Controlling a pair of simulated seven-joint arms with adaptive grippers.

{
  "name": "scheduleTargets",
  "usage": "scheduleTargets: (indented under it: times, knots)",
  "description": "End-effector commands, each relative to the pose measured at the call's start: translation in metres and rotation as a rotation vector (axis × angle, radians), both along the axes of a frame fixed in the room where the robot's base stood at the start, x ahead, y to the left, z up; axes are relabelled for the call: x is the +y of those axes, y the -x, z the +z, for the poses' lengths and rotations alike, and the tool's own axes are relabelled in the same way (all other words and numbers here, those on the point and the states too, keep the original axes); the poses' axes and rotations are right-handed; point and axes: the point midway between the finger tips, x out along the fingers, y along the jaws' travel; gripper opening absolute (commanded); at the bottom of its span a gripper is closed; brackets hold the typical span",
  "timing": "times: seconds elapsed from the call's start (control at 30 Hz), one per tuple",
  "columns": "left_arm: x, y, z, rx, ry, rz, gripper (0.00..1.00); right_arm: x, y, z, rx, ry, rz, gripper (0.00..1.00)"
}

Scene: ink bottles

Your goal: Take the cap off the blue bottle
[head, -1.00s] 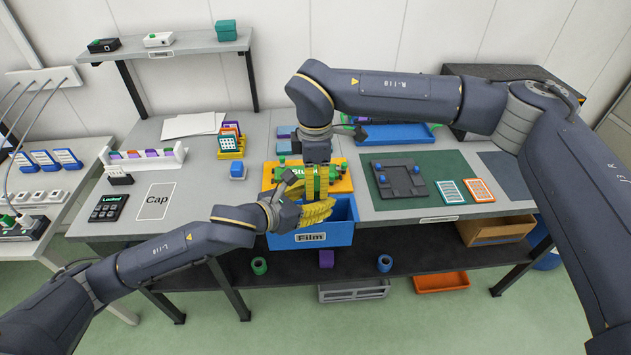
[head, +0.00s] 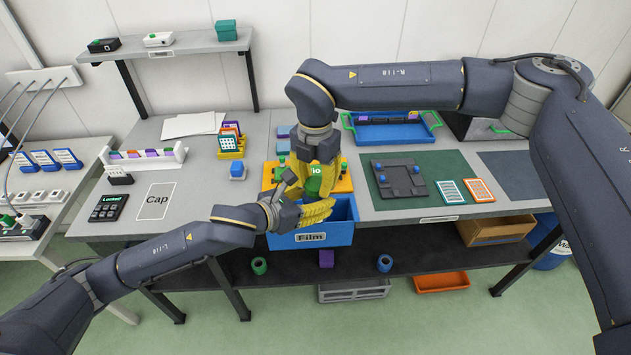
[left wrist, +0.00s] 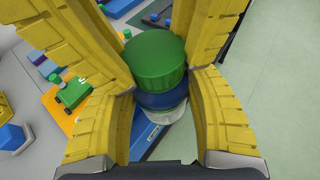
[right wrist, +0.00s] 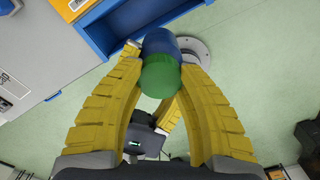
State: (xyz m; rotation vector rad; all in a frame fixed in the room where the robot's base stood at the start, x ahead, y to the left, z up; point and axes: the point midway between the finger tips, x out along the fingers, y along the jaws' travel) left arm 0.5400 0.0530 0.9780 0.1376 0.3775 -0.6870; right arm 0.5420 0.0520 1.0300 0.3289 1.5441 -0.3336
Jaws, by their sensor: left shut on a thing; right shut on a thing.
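The blue bottle (left wrist: 162,101) has a green ridged cap (left wrist: 155,62) seated on its top. My left gripper (head: 315,209) is shut around the bottle's body, above the front blue bin. My right gripper (head: 319,185) comes down from above and is shut on the cap. In the right wrist view, the cap (right wrist: 160,78) sits between my right fingers, with the blue body (right wrist: 158,42) beyond it. Cap and bottle look in contact; I cannot tell how loose the cap is. In the head view, the fingers hide most of the bottle.
The blue bin labelled Film (head: 340,236) stands below the grippers at the table's front. An orange tray (head: 345,186) is behind it. A marked Cap area (head: 158,200) lies empty on the left. A green mat (head: 440,165) with a dark fixture is on the right.

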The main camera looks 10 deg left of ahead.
Motion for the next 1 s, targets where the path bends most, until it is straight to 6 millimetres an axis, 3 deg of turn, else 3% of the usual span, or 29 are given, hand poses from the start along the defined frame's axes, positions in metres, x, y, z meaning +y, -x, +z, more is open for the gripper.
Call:
scheduleTargets:
  times: [1.0]
  knots:
    - [-0.0007,0.0004,0.0009,-0.001,0.002,-0.002,0.0,0.0,-0.0002,0.0014,0.006,0.002,1.662,0.0]
